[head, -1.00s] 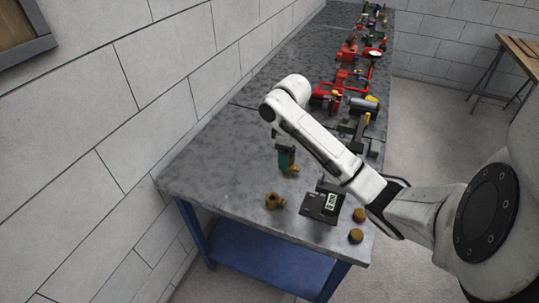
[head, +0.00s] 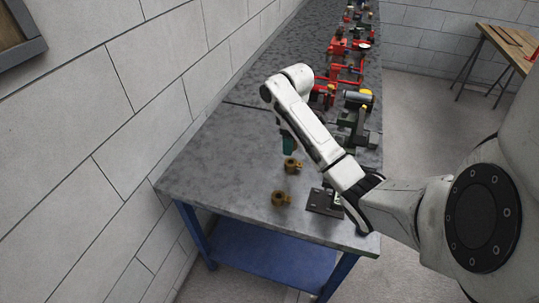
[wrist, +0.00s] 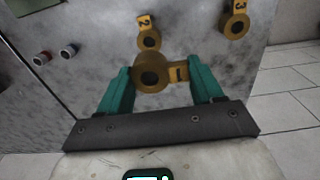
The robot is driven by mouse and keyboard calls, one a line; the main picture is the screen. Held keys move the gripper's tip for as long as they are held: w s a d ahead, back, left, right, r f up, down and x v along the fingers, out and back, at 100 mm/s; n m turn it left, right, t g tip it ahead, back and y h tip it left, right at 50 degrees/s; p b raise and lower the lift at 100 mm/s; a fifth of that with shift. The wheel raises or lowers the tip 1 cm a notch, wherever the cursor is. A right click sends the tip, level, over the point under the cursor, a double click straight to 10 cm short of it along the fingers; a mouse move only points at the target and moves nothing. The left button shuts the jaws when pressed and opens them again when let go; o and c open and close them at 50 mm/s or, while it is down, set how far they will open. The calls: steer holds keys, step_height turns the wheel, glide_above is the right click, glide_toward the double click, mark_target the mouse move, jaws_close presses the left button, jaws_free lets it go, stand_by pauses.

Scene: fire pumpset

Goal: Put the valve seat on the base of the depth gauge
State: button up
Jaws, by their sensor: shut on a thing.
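My gripper (wrist: 162,88) is shut on a brass valve seat (wrist: 151,76), a ring with a lug marked 1 between the teal fingers. In the head view my gripper (head: 290,151) is above the bench, and the held valve seat cannot be made out there. The depth gauge (head: 321,203) stands near the bench's front edge, to the right of and nearer than my gripper. Its dark flat base shows, but my arm hides its right part.
Two more brass rings, marked 2 (wrist: 149,38) and 3 (wrist: 235,26), lie on the grey bench (head: 235,165). Red pump parts (head: 345,65) crowd the far bench. Its near left is clear.

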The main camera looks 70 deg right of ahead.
steer(key=w+f+b, duration=0.1)
steer(key=w+f, duration=0.2)
steer(key=w+d+f+b, duration=0.1)
steer(key=w+f+b, duration=0.1)
steer(key=w, duration=0.1)
steer(key=shift+w+d+f, duration=0.2)
steer(key=shift+w+f, duration=0.15)
steer(key=shift+f, duration=0.05)
steer(key=shift+w+d+f, duration=0.1)
steer(key=shift+w+f, duration=0.45)
steer(key=shift+f, duration=1.8)
steer(key=shift+f, duration=0.2)
steer(key=o, duration=1.3)
steer(key=shift+c, duration=0.2)
step_height(320, 180, up, 12)
steer(key=shift+r, duration=0.25)
